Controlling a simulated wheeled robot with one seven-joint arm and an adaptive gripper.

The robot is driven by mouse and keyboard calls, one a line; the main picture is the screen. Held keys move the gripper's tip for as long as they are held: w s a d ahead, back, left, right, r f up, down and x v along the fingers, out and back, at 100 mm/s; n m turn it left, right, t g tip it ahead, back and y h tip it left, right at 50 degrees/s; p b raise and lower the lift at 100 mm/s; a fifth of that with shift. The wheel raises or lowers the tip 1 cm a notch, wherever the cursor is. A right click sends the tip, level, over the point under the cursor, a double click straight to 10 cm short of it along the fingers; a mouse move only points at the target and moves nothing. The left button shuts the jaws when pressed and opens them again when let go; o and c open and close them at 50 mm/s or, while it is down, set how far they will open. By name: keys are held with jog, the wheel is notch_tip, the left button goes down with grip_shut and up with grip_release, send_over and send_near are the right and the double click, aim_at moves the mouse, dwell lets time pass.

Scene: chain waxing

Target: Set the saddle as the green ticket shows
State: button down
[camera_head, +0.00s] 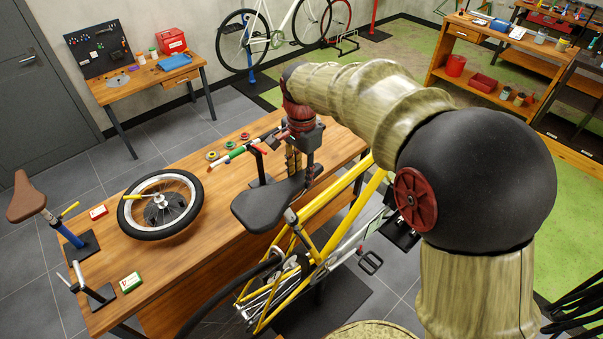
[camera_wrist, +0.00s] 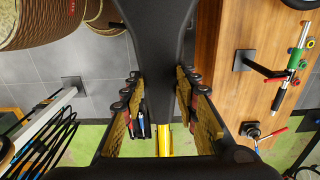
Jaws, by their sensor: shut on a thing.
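The black saddle (camera_head: 272,203) sits on top of the yellow bicycle (camera_head: 330,214), beside the front edge of the wooden workbench. My gripper (camera_head: 301,165) is at the saddle's narrow end. In the wrist view, the saddle (camera_wrist: 160,35) runs between the two padded fingers of my gripper (camera_wrist: 160,95), which are shut on its narrow part. The saddle's clamp is hidden in the wrist view. A green-and-white ticket (camera_head: 131,282) lies on the bench at the lower left; its marks are too small to read.
On the workbench (camera_head: 220,205) lie a wheel (camera_head: 160,205) and a red ticket (camera_head: 98,212). A brown saddle (camera_head: 27,198) stands on a blue post at the left. Grey floor is clear at far left.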

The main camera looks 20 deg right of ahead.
jog(key=r+p, duration=0.1)
jog(key=r, duration=0.1)
jog(key=a+r, duration=0.1)
jog(key=r, duration=0.1)
jog(key=shift+s+r+p, duration=0.1)
jog(key=shift+s+p, duration=0.1)
jog(key=shift+p, duration=0.2)
jog(key=c, duration=1.4)
grip_release()
jog(key=shift+f, duration=0.2)
jog(key=shift+r, duration=0.1)
notch_tip(320, 180, up, 12)
jog(key=shift+f, duration=0.1)
